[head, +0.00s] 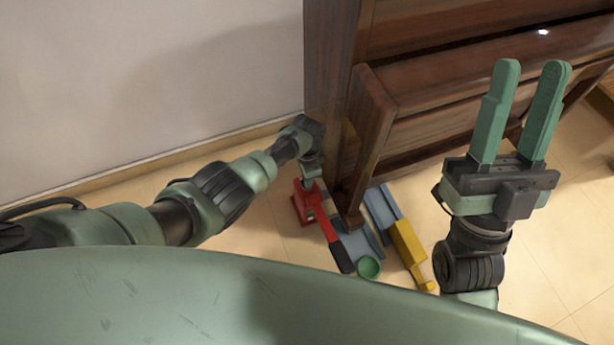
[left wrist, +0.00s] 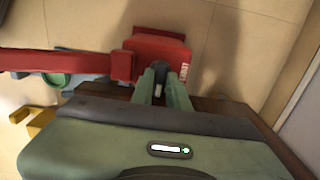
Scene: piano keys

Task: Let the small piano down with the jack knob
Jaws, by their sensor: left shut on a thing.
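The small piano (head: 335,70) is dark brown wood and stands against the wall, its leg coming down among the jack parts. The red jack (head: 306,203) is on the floor at its foot, with a red arm ending in a black grip (head: 342,258). My left gripper (head: 311,181) reaches down to the red jack; its fingers are mostly hidden in the head view. In the left wrist view, its fingers (left wrist: 163,88) are close together at the red jack body (left wrist: 160,52), around a small pale part that looks like the jack knob. My right gripper (head: 534,68) is raised, open and empty.
A blue-grey piece (head: 381,206), a yellow piece (head: 407,240) and a green round piece (head: 368,267) are on the floor beside the red jack. The wall (head: 150,80) is behind my left arm. The tiled floor (head: 570,240) at the right is clear.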

